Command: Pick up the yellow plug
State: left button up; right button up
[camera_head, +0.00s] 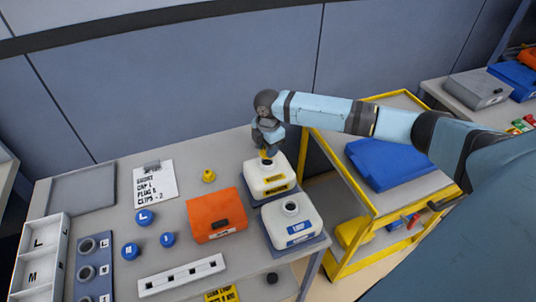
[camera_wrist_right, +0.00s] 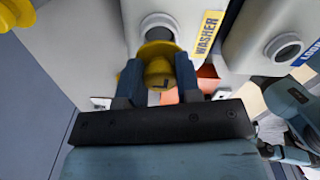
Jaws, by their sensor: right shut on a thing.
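My right gripper (camera_head: 267,150) points down over the white bottle with the yellow label (camera_head: 255,184), at the back right of the table. In the wrist view its two fingers (camera_wrist_right: 158,85) are shut on a yellow plug (camera_wrist_right: 158,70), with a wide flange, close to the bottle's neck (camera_wrist_right: 158,26). The plug also shows in the head view (camera_head: 266,155), partly hidden by the fingers. I cannot tell whether it touches the neck. Another small yellow piece (camera_head: 208,176) stands on the table to the left. My left gripper is not in view.
A second white bottle with a blue label (camera_head: 292,222) stands in front. An orange box (camera_head: 216,214) and several blue caps (camera_head: 145,217) lie to the left. A yellow-framed trolley (camera_head: 313,166) with a blue item (camera_head: 388,166) stands at right. A wall closes off the back.

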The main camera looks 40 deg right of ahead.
notch_tip(320, 180, up, 16)
jog(key=b, duration=0.2)
jog(key=shift+r, duration=0.2)
